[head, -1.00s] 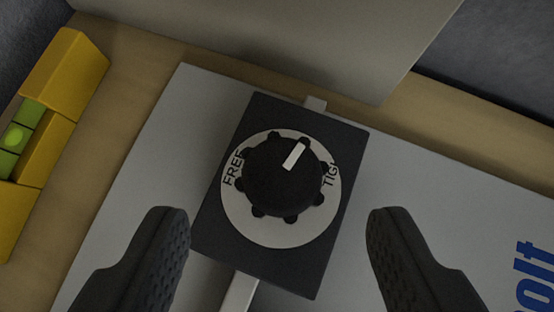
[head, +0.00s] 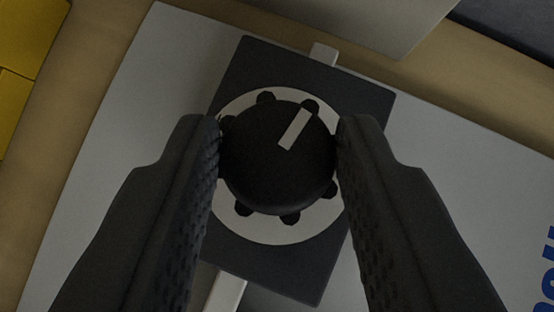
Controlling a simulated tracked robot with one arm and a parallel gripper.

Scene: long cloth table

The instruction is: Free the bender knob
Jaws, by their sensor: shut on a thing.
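The bender knob (head: 275,165) is a round black knob with lobes on its edge and a white pointer line. The line points up and slightly right in the picture. The knob sits on a pale round dial (head: 270,232) on a dark rectangular plate (head: 300,70). My gripper (head: 278,150) is shut on the knob, with one ridged black finger against its left side and one against its right. The fingers cover the dial's side areas, so its lettering is hidden now.
The plate lies on a light grey panel (head: 160,75) on a wooden surface (head: 95,60). A yellow object (head: 28,40) is at the upper left. A grey block (head: 385,18) stands beyond the plate at the top. Blue lettering shows at the right edge.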

